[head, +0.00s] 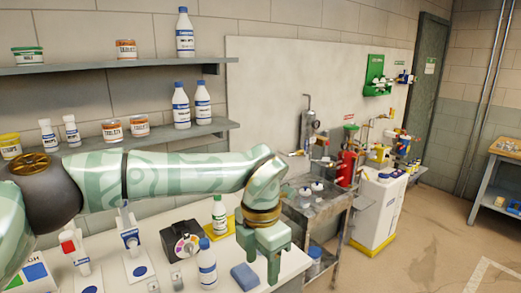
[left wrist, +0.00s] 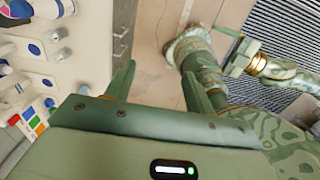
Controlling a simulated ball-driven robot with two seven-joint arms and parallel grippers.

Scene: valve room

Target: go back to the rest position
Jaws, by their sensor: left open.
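My left gripper (head: 262,264) hangs at the end of my outstretched pale green left arm, above the right end of the white worktop. Its two fingers point down, apart and empty. In the left wrist view its fingers (left wrist: 158,72) are spread with nothing between them, over the floor beside the bench. A blue sponge (head: 245,276) lies close to its left in the head view; contact cannot be told. My right gripper (left wrist: 238,55) shows small at the upper right of the left wrist view, its jaw opening unclear.
A grey metal cart (head: 318,222) stands just beyond. Shelves (head: 150,134) of bottles and tubs line the wall. Floor (head: 425,240) at right is clear.

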